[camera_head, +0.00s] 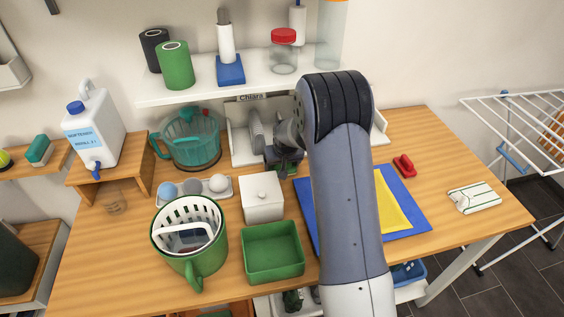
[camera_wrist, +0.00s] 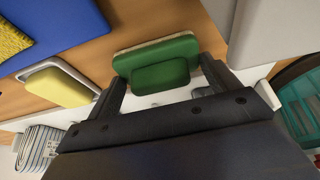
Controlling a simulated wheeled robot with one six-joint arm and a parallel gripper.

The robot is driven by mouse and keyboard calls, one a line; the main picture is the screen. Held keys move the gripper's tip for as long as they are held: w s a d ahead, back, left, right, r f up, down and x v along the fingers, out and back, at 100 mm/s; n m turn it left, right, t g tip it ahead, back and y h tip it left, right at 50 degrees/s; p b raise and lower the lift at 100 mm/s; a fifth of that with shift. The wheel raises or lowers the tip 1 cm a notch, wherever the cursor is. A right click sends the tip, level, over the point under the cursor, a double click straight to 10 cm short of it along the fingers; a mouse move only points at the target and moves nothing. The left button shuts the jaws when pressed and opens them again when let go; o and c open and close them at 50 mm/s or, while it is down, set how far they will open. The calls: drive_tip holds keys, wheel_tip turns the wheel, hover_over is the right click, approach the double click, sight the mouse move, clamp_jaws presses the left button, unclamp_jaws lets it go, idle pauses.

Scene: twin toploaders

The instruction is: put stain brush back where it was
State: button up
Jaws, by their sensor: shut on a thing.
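My gripper (camera_head: 284,160) is at the back of the table, in front of the label reading "Chiara" (camera_head: 251,97). In the wrist view its two dark fingers (camera_wrist: 165,90) are on either side of a green block-shaped thing (camera_wrist: 160,73), which I take to be the stain brush. The gripper is shut on it. In the head view only a little dark green shows at the fingers, and no bristles can be made out. A white surface (camera_wrist: 150,101) lies beyond the fingers. I cannot tell whether the brush touches it.
A teal jug (camera_head: 191,139) stands left of the gripper. A white lidded box (camera_head: 262,197) and a green tray (camera_head: 273,252) are nearer. A yellow block (camera_wrist: 58,88) sits in a white dish. A blue mat (camera_head: 412,206) and red thing (camera_head: 404,166) lie right. A shelf (camera_head: 200,92) hangs above.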

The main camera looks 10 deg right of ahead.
drive_tip(key=shift+f, duration=0.2)
drive_tip(key=o, duration=0.8)
drive_tip(key=shift+c, duration=0.2)
drive_tip(key=shift+r, duration=0.1)
drive_tip(key=shift+s+r, duration=0.1)
drive_tip(key=shift+r, duration=0.3)
drive_tip(key=b+v, duration=0.2)
drive_tip(key=v, duration=0.9)
drive_tip(key=shift+s+r, duration=0.15)
drive_tip(key=shift+r, duration=0.05)
